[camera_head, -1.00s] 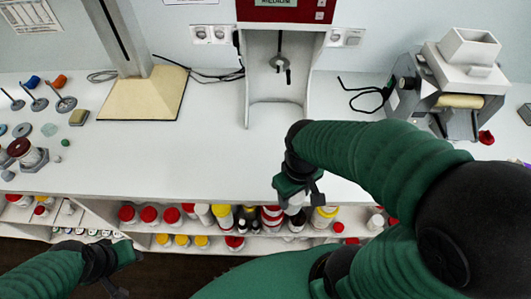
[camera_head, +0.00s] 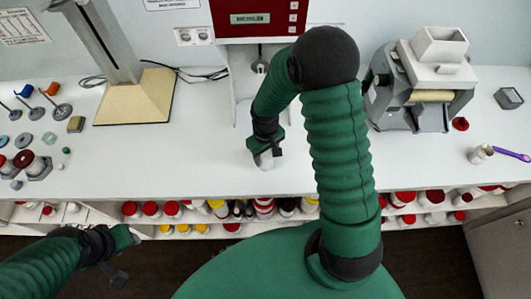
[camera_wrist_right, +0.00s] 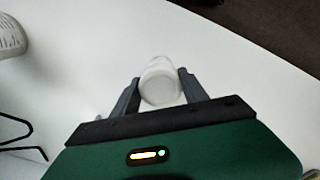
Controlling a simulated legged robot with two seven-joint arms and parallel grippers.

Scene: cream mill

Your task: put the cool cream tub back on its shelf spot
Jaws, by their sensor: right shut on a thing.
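A small white tub (camera_wrist_right: 160,84) is between the two dark fingers of my right gripper (camera_wrist_right: 159,88) in the right wrist view, with its round end towards the camera. In the head view my right gripper (camera_head: 265,153) is over the white counter, in front of the red-topped machine, and a little of the white tub (camera_head: 264,161) shows below it. I cannot tell whether the tub touches the counter. The shelf (camera_head: 400,224) under the counter front holds rows of tubs. My left gripper (camera_head: 124,258) is open and empty at the lower left, in front of the shelf.
The red-topped machine (camera_head: 262,27) is at the back, partly hidden by my right arm. A roller mill (camera_head: 425,85) stands at right, a stand with a beige base (camera_head: 135,98) at left. Stirrers and small parts lie at far left. The counter left of my right gripper is clear.

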